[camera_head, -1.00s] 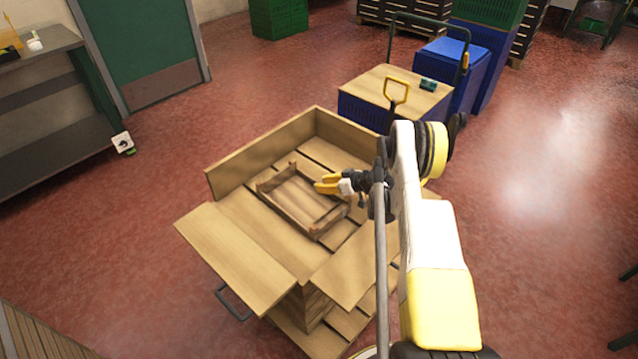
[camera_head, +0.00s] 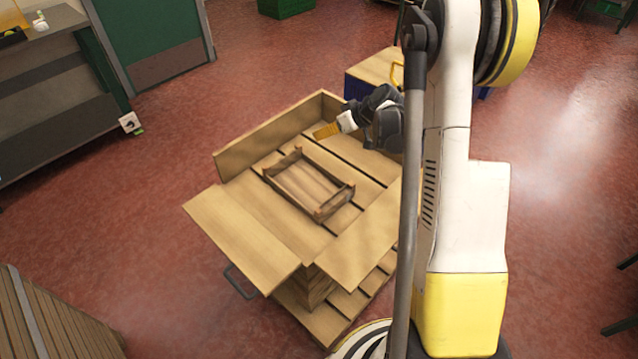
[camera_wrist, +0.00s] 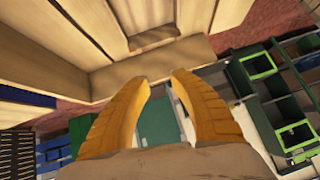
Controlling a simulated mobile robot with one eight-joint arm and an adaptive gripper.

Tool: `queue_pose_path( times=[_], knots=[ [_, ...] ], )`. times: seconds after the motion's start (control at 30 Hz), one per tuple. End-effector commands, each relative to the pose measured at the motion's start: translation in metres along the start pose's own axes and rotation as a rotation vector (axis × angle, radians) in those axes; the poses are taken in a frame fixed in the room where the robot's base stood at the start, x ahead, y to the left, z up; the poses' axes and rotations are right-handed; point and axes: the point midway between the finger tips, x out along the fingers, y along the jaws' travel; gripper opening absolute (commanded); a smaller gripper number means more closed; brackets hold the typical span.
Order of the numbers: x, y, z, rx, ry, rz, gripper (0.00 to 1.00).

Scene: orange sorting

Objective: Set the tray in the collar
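The tray (camera_head: 318,215), a small shallow wooden crate with raised ends, lies flat on the slatted boards inside the wooden collar (camera_head: 265,145). It is empty and apart from the collar's walls. My gripper (camera_head: 318,134) with yellow fingers is behind the tray in the head view, near the collar's back corner, and does not touch the tray. In the wrist view the two fingers (camera_wrist: 162,82) are apart with nothing held between them. Part of the collar's right side is hidden behind my arm.
A wooden-topped blue stack (camera_head: 378,66) stands just behind the collar. A grey shelf (camera_head: 55,90) stands at the left, and a slatted wooden thing (camera_head: 50,315) is at the lower left. Red floor (camera_head: 150,220) is open on the left.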

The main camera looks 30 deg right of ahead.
Motion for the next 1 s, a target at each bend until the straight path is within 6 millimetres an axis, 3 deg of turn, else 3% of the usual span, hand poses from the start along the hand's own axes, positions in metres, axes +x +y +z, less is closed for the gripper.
queue_pose_path(
  times=[0.03, 0.1, 0.27, 0.43, 0.6, 0.8, 1.0],
  knots=[
    [-0.017, -0.024, -0.014, 0.008, -0.024, 0.009, 0.27],
    [-0.039, -0.054, -0.027, 0.03, -0.057, 0.03, 0.27],
    [-0.093, -0.123, -0.04, 0.069, -0.117, 0.087, 0.27],
    [-0.149, -0.19, -0.028, 0.101, -0.156, 0.156, 0.27],
    [-0.199, -0.244, 0.005, 0.122, -0.169, 0.228, 0.27],
    [-0.236, -0.28, 0.051, 0.139, -0.153, 0.297, 0.27],
    [-0.249, -0.29, 0.075, 0.148, -0.137, 0.329, 0.27]
  ],
)
